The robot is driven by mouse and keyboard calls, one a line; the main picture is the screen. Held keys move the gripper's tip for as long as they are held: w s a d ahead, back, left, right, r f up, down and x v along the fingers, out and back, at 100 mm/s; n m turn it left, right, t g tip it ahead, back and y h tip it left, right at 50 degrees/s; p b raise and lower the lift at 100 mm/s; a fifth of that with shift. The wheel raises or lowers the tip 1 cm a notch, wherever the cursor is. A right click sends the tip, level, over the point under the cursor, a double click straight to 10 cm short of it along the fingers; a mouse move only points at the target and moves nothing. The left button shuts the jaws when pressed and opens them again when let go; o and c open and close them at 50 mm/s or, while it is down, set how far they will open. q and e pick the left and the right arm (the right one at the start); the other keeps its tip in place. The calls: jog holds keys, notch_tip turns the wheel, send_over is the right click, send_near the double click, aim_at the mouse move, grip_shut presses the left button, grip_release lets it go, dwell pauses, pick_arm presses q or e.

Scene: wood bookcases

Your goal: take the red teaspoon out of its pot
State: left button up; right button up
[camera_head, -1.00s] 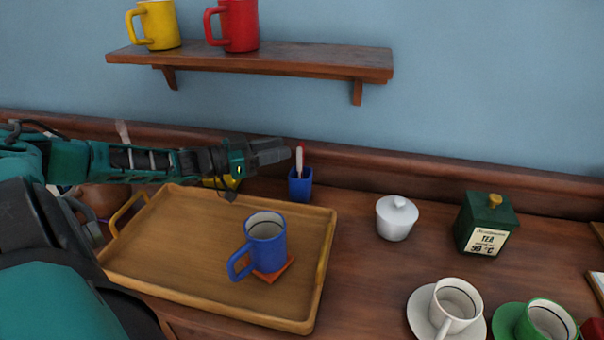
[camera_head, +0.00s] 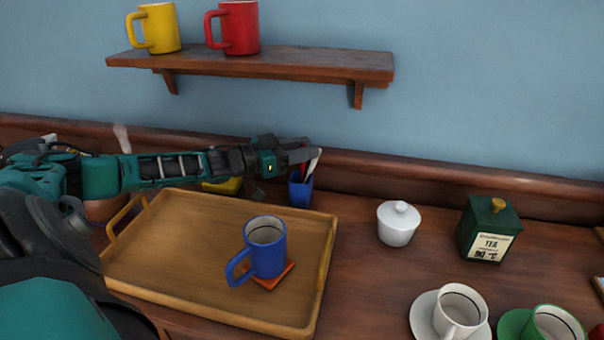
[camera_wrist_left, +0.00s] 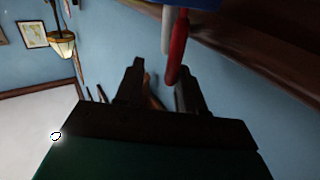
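The red teaspoon (camera_head: 304,172) stands in a small blue pot (camera_head: 300,192) behind the tray's far right corner. A whitish spoon (camera_head: 315,160) leans beside it. My left gripper (camera_head: 312,153) is level with the spoon handles above the pot and partly covers the red one. In the left wrist view the fingers (camera_wrist_left: 161,85) are open with a gap between them. My right gripper is out of view.
A wooden tray (camera_head: 190,285) with a blue mug (camera_head: 265,248) on an orange coaster lies in front. A yellow object (camera_head: 224,186) is half hidden under my left arm. A white sugar bowl (camera_head: 398,225) and green tea tin (camera_head: 488,230) stand right. A shelf (camera_head: 250,62) hangs above.

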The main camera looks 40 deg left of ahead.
pick_arm(q)
jog(key=shift+c, duration=0.5)
grip_shut()
